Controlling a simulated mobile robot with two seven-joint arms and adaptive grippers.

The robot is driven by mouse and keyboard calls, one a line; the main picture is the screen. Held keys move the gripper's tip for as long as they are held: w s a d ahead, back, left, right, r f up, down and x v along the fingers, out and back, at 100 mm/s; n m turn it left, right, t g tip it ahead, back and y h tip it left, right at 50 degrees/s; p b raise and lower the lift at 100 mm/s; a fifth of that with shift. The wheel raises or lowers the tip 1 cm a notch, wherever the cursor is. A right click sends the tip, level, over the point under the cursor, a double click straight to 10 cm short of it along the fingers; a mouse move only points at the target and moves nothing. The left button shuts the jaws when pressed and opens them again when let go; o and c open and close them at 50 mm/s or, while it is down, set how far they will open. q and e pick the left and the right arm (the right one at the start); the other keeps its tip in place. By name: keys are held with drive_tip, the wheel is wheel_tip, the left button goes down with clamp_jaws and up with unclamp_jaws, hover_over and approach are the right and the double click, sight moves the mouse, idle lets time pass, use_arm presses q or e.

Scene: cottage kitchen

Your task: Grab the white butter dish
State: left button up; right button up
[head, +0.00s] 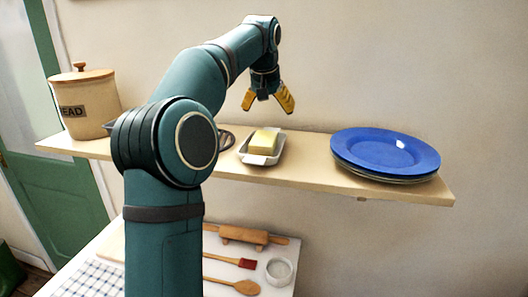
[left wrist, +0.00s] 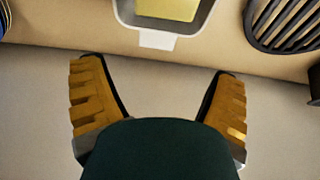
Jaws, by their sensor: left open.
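The white butter dish (head: 252,158) sits on the wooden shelf with a yellow block of butter (head: 263,141) in it. My left gripper (head: 268,104) is open and empty, above the dish and apart from it. In the left wrist view the dish (left wrist: 157,38) is at the top, its near handle tab pointing toward my gripper. The open yellow fingers of my left gripper (left wrist: 158,82) are spread on either side, short of the dish. My right gripper is not in view.
On the wooden shelf (head: 300,178), a stack of plates with a blue one on top (head: 385,152) stands right of the dish. A bread crock (head: 88,105) stands at the left end. A dark slatted object (left wrist: 285,25) lies beside the dish. Below is a table with a rolling pin (head: 245,236).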

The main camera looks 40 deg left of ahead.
sight(272, 129)
use_arm(q)
drive_tip(key=x, duration=0.3)
drive_tip(key=shift+w+b+x, duration=0.15)
drive_tip(key=shift+b+x, duration=0.25)
drive_tip(key=shift+x, duration=0.95)
drive_tip(key=shift+w+b+x, duration=0.15)
drive_tip(key=shift+b+x, duration=0.2)
drive_tip(key=shift+x, duration=1.05)
drive_tip(key=shift+s+d+r, duration=0.1)
drive_tip(key=shift+d+r, duration=0.05)
drive_tip(key=c, duration=1.5)
